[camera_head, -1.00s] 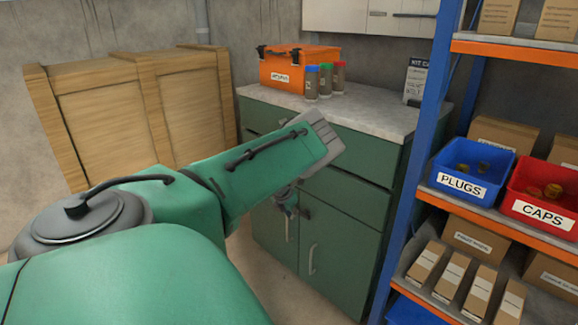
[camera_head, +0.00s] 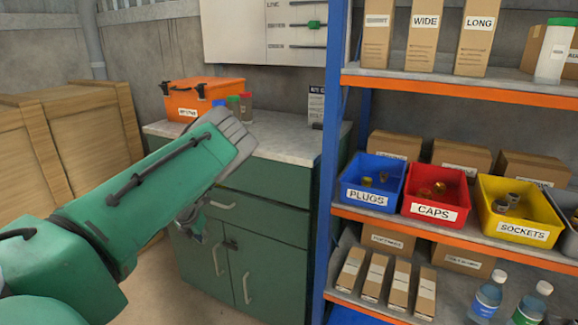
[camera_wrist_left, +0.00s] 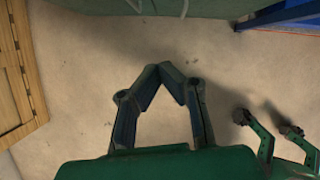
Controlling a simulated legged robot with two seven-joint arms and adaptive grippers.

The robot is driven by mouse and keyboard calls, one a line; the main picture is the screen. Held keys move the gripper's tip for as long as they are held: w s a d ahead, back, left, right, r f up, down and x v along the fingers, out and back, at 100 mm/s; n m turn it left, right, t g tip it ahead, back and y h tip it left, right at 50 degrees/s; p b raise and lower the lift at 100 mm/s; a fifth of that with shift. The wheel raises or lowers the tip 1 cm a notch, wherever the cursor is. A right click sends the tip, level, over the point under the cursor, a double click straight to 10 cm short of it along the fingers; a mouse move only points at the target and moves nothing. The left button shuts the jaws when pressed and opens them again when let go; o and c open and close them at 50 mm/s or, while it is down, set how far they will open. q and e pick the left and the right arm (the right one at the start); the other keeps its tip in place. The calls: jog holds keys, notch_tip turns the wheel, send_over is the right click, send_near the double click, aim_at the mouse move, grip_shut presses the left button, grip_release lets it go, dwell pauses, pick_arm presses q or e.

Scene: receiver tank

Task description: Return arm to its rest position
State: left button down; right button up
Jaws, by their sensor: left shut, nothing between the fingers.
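My left arm comes in from the left in the head view, its green forearm raised in front of the green cabinet (camera_head: 262,205). My left gripper (camera_head: 190,222) hangs below the wrist, small and partly hidden by the forearm. In the left wrist view the left gripper (camera_wrist_left: 172,70) has its fingertips together, with nothing between them, above the bare floor. Another gripper's fingers, apparently my right gripper (camera_wrist_left: 268,125), show at the right edge of that view, spread apart. My right arm is not in the head view.
An orange case (camera_head: 203,93) and several small bottles stand on the cabinet top. A shelf rack with a blue post (camera_head: 336,130) holds a blue bin (camera_head: 370,182), a red bin (camera_head: 435,194) and a yellow bin (camera_head: 519,210). Wooden crates (camera_head: 105,125) stand at left. The floor below the left gripper is clear.

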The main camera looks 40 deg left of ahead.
pick_arm(q)
jog(key=s+d+f+n+h, duration=0.15)
jog(key=d+f+n, duration=0.25)
jog(key=d+n, duration=0.6)
jog(key=s+d+f+n, duration=0.2)
jog(key=d+f+n, duration=0.25)
jog(key=d, duration=1.05)
jog(key=s+d+r+n+g, duration=0.3)
jog(key=s+d+n, duration=1.2)
jog(key=s+d, duration=0.3)
jog(key=shift+s+d+r, duration=0.2)
jog(key=shift+s+d, duration=0.2)
jog(key=shift+d, duration=0.3)
